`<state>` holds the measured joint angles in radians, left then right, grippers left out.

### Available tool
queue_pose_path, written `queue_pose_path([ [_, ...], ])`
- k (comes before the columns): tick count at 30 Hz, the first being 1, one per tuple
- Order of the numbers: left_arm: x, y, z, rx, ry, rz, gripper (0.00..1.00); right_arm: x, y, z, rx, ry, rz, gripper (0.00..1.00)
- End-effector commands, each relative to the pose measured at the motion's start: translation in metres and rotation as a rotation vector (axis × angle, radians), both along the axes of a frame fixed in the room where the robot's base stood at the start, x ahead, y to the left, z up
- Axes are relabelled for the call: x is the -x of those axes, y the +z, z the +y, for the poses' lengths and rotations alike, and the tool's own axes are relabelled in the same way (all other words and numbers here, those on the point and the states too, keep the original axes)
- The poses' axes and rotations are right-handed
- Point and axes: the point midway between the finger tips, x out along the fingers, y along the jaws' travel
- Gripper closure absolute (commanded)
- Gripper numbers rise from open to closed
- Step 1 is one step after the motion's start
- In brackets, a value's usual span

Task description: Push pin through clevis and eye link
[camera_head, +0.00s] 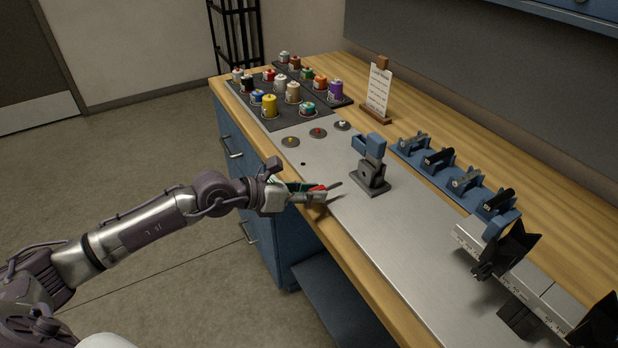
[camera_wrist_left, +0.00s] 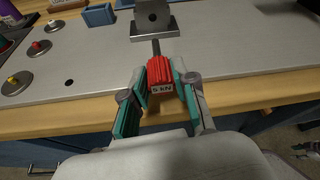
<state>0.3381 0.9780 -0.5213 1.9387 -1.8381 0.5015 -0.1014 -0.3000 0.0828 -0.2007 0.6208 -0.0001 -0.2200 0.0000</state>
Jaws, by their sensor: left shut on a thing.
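My left gripper (camera_head: 318,191) is shut on the red handle (camera_wrist_left: 161,75) of a pin, in front of the clevis. The handle carries a "5 kN" label, and the grey pin shaft (camera_wrist_left: 157,46) points away from the fingers. In the head view the shaft tip is apart from the clevis. I cannot make out the eye link clearly. My right gripper is not in view.
A blue rack (camera_head: 450,180) with several dark and grey parts lies behind right. Colored weights or jars (camera_head: 270,105) stand at the far left, near a sign (camera_head: 378,92). A scaled rail (camera_head: 540,285) with black fixtures is at the right. The worktop front is mostly clear.

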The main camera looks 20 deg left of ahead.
Motion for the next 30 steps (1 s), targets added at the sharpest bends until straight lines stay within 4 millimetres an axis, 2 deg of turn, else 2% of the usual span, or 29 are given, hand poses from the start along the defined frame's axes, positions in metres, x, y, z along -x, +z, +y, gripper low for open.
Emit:
queue_pose_path([
  [16, -0.036, 0.000, -0.027, 0.001, 0.003, -0.001, 1.00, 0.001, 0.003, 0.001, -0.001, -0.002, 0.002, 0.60],
  [29, -0.040, 0.000, -0.031, 0.000, 0.002, -0.001, 1.00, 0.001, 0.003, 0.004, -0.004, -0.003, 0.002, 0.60],
  [30, -0.040, 0.000, -0.031, 0.000, 0.002, 0.000, 0.79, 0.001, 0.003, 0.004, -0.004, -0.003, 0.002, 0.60],
])
